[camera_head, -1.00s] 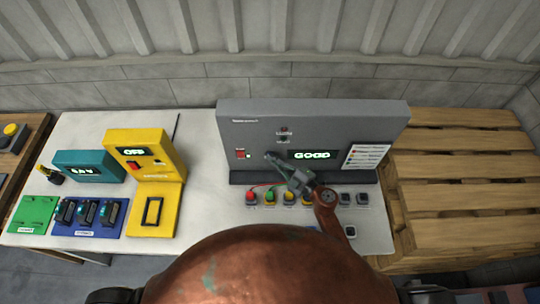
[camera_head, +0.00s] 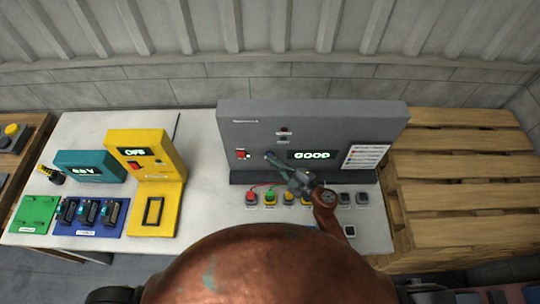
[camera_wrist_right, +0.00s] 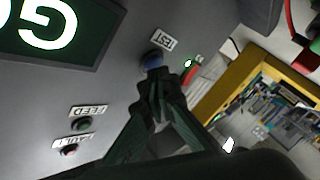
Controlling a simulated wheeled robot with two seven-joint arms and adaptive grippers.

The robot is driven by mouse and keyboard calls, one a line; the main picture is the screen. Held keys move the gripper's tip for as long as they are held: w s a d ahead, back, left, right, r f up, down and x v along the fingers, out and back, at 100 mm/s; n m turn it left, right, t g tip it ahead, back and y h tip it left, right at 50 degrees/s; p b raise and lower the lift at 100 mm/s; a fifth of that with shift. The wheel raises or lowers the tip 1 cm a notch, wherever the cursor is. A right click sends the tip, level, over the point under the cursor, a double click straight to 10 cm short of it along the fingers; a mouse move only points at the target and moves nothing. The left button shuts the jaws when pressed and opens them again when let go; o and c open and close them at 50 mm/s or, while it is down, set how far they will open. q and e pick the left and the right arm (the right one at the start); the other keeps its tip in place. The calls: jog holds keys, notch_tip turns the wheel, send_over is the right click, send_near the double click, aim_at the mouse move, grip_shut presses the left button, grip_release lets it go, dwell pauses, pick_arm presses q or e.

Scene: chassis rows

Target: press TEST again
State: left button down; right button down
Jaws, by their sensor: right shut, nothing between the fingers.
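The grey test panel (camera_head: 225,125) stands upright at the back of the white table. Its display (camera_head: 311,155) reads GOOD in lit letters; part of it also shows in the right wrist view (camera_wrist_right: 50,20). The blue button (camera_wrist_right: 152,60) under the TEST label (camera_wrist_right: 165,43) is partly covered by my fingertips. My right gripper (camera_wrist_right: 154,78) is shut and empty, its tips at the button; I cannot tell whether they press it. In the head view my right gripper (camera_head: 270,158) points at the panel, left of the display. My left gripper is not in view.
A red switch (camera_head: 240,155) sits left of the gripper tip. Several coloured buttons or plugs (camera_head: 270,198) line the table before the panel. A yellow unit (camera_head: 150,155) reading OFF and a teal meter (camera_head: 88,166) stand left. A wooden pallet (camera_head: 460,180) is right.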

jog(key=s+p, duration=0.2)
jog(key=s, duration=0.4)
dwell(0.3)
jog(key=shift+s, duration=0.1)
dwell(0.7)
